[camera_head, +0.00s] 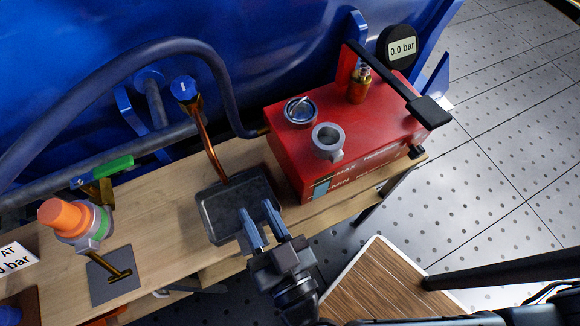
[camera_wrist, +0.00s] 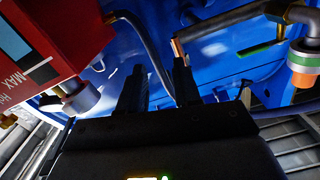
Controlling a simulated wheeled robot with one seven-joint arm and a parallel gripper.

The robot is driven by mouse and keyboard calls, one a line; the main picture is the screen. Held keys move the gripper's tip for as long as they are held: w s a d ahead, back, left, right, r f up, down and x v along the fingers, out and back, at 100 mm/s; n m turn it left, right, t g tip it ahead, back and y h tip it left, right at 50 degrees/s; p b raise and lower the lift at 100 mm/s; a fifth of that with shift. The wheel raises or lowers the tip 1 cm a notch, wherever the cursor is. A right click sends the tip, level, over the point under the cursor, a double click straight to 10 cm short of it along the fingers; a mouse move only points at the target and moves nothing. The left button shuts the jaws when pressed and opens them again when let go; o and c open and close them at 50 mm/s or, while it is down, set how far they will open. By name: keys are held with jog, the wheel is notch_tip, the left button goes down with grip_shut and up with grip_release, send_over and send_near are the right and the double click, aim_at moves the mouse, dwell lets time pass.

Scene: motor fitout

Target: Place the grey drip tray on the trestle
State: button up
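The dark grey drip tray (camera_head: 215,207) lies flat on the long wooden plank top, which looks like the trestle (camera_head: 160,218). It is near the plank's front edge, left of the red box and below a copper pipe. My gripper (camera_head: 256,208) is over the tray's right front part in the head view. Its two fingers are apart, with nothing seen between them. I cannot tell whether the fingers touch the tray. In the wrist view the fingers (camera_wrist: 157,78) also stand apart, and the tray does not show there.
A red pump box (camera_head: 375,130) with a black lever and gauge (camera_head: 402,46) stands right of the tray. The copper pipe (camera_head: 207,140) comes down at the tray's back edge. An orange-capped fitting (camera_head: 65,218) and grey plate (camera_head: 112,276) are at left. A brown wooden panel (camera_head: 385,285) is front right.

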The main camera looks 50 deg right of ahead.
jog(key=s+d+r+n+g+y, duration=0.1)
jog(key=s+d+r+n+y, duration=0.2)
jog(key=s+d+r, duration=0.2)
jog(key=s+d+r+n+y, duration=0.2)
jog(key=s+d+r, duration=0.3)
jog(key=s, duration=0.6)
jog(key=shift+d+r+n+g+y, duration=0.35)
jog(key=shift+d+n, duration=0.25)
jog(key=shift+d, duration=0.4)
jog(key=shift+o, duration=0.3)
